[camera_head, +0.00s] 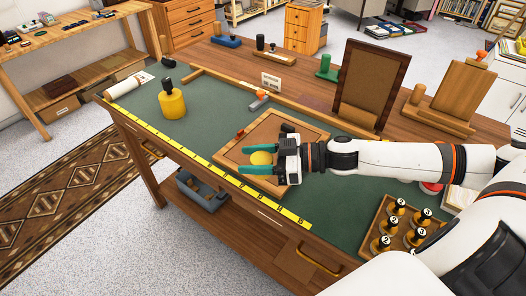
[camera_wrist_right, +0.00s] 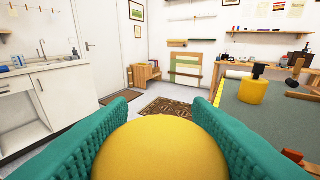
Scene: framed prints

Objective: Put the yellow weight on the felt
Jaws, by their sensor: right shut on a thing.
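My right gripper (camera_head: 258,160) has teal fingers closed on a smooth, rounded yellow weight (camera_head: 261,158). The weight fills the lower middle of the right wrist view (camera_wrist_right: 160,150), between the two fingers. In the head view it is over a flat brown wooden frame (camera_head: 232,160); I cannot tell whether it touches the frame. The green felt (camera_head: 215,115) covers much of the bench top, and the frame lies on it. My left gripper is not in view.
A yellow container with a black top (camera_head: 172,103) stands on the felt at left. A yellow ruler (camera_head: 205,155) runs along the front edge. Several numbered pegs stand in a wooden tray (camera_head: 372,247). An upright frame (camera_head: 370,80) stands behind. Felt left of the lying frame is open.

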